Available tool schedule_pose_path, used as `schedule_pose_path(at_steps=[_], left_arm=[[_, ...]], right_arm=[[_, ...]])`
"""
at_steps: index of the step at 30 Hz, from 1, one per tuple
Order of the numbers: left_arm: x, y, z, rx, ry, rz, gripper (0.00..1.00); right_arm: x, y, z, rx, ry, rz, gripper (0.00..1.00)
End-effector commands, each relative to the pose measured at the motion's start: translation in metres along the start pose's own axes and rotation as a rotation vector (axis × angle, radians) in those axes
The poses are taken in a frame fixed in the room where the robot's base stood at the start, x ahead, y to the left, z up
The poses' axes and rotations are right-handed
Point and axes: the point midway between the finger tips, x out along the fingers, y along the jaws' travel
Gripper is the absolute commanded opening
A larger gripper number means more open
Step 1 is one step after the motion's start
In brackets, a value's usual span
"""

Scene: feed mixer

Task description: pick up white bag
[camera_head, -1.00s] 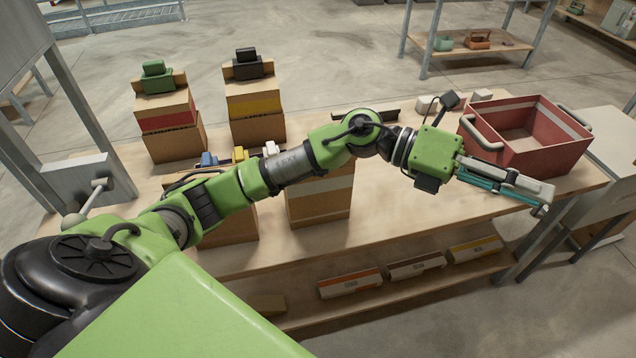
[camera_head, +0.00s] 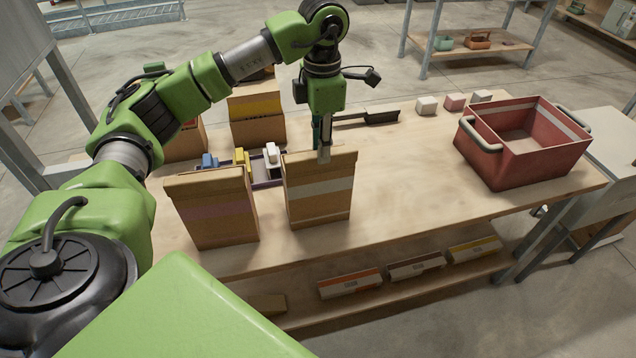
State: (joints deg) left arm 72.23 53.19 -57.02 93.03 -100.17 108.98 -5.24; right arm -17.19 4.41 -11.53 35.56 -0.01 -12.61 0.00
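The white bag (camera_head: 320,190) is a brown upright bag with a white band, standing near the front edge of the wooden table. My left gripper (camera_head: 321,148) points down at its top edge. One grey finger overlaps the front of the top rim, and a teal part shows just behind it. The bag hides part of the fingers, so I cannot tell whether they are apart or pressed on the rim. My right gripper is not in view.
A similar bag with a pinkish band (camera_head: 215,212) stands close on the left. Behind are a tray with blue, yellow and white items (camera_head: 268,184) and a yellow-banded bag (camera_head: 257,120). A red crate (camera_head: 520,160) stands at right. The table's middle right is clear.

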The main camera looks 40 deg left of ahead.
Motion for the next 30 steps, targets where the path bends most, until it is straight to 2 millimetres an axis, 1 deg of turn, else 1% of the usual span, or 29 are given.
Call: schedule_pose_path(at_steps=[1,3,11,15,19,22,28,29,30], left_arm=[[0.008,0.0,-0.001,0.0,0.003,-0.002,0.22],[0.017,0.0,0.0,0.0,0.001,-0.002,0.22],[0.039,-0.001,0.0,0.0,0.001,-0.002,0.22],[0.061,-0.001,-0.001,0.0,0.002,-0.003,0.22],[0.078,-0.001,0.0,0.0,0.0,-0.003,0.22],[0.084,0.0,0.001,0.0,-0.002,-0.001,0.22],[0.085,0.0,0.001,0.001,-0.003,0.0,0.22],[0.085,0.0,0.001,0.001,-0.003,-0.001,0.17],[0.085,-0.001,0.001,0.001,-0.003,-0.001,0.07]], right_arm=[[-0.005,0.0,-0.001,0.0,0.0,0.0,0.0],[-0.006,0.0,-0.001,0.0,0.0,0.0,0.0],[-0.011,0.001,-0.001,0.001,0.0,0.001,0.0],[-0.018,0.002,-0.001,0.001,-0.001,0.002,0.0],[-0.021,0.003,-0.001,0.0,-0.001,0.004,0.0],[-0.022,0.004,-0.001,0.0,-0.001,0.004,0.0],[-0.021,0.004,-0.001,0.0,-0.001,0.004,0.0],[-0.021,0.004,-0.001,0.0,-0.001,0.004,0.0],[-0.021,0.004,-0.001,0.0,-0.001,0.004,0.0]])
